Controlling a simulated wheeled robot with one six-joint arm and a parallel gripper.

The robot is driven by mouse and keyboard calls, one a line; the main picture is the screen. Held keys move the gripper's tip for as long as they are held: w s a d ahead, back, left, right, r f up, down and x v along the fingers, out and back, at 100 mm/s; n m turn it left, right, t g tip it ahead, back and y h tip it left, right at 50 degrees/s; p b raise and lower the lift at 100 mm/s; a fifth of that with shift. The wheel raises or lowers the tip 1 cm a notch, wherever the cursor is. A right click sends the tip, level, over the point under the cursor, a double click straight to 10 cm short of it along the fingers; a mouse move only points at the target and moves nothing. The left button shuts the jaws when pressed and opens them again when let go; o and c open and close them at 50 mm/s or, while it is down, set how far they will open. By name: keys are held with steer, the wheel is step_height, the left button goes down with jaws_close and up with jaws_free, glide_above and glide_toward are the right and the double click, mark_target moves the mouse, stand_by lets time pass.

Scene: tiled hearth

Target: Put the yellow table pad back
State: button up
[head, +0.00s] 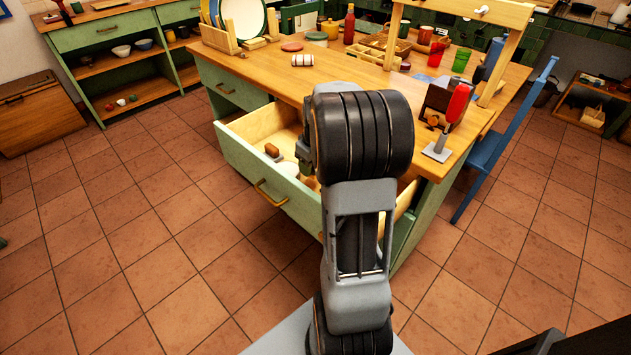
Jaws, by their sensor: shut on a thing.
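A small part of my gripper (303,160) shows at the left edge of my arm, above the open drawer; its fingertips are mostly hidden behind the arm. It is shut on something. A small yellow-orange patch (311,184) shows just below it, which looks like the yellow table pad, mostly hidden by my arm. The green-fronted drawer (250,180) of the island is pulled out. Inside it lie a brown brush-like item (272,150) and a pale round item (288,169).
The wooden island top (270,75) holds a plate rack (230,38), a striped roll (302,60), a red bottle (349,24), cups and a red-handled tool (450,115) near its right edge. A blue chair (500,140) stands right. Tiled floor is free at left.

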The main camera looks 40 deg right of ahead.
mark_target(312, 188)
steer(key=shift+f+b, duration=0.7)
steer(key=shift+f, duration=2.95)
steer(key=shift+f, duration=0.2)
steer(key=o, duration=0.9)
steer(key=r+p, duration=0.1)
steer(key=r, duration=0.3)
steer(key=s+r, duration=0.1)
steer(key=r, duration=0.3)
steer(key=r+p, duration=0.1)
steer(key=r, duration=0.3)
steer(key=shift+s+d+r+p, duration=0.1)
steer(key=shift+s+r+p, duration=0.1)
steer(key=shift+s+p, duration=0.1)
